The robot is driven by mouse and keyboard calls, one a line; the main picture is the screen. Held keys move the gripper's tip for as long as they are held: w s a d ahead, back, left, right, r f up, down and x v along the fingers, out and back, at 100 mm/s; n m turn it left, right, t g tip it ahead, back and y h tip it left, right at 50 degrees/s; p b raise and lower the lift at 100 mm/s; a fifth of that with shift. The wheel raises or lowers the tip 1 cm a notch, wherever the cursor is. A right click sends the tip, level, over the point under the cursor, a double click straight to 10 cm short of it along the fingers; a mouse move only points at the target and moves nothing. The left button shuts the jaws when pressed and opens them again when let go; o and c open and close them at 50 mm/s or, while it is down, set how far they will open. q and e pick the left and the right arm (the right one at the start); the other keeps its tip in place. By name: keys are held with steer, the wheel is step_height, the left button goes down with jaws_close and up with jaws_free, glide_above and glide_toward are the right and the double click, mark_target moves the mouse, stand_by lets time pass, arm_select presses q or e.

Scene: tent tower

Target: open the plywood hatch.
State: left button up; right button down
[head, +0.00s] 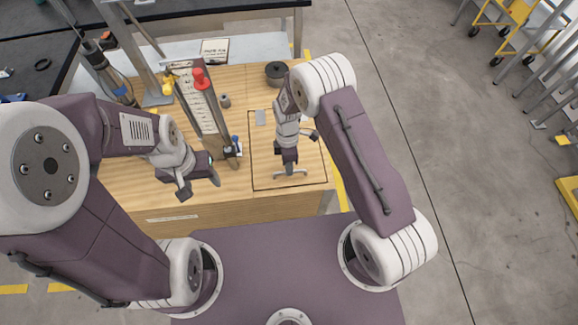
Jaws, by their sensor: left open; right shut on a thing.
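The plywood hatch (264,160) is a panel with a dark outline in the right part of the wooden top. It looks level with the surface around it. A pale grey handle (280,173) sits near its front edge. My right gripper (290,168) points down over the hatch and is shut on the handle. The gripper hides the middle of the handle. My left gripper (200,190) is open and empty above the wooden top, left of the hatch.
A tall panel with a red knob (198,78) stands left of the hatch, with a small blue-topped part (235,142) at its foot. A dark round object (276,70) lies behind the hatch. Open floor (440,170) lies to the right.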

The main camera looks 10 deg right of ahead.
steer(key=w+r+p, duration=0.4)
steer(key=r, duration=0.4)
steer(key=w+r+p, duration=0.4)
steer(key=r, duration=0.5)
steer(key=shift+w+r, duration=0.15)
steer(key=shift+w, duration=0.2)
steer(key=c, duration=1.5)
jaws_free()
steer(key=shift+w+f+p, duration=0.3)
steer(key=shift+w+f, duration=0.05)
steer(key=shift+w, duration=0.2)
steer(key=shift+s+r, duration=0.15)
steer(key=shift+s, duration=0.15)
steer(key=shift+w, duration=0.1)
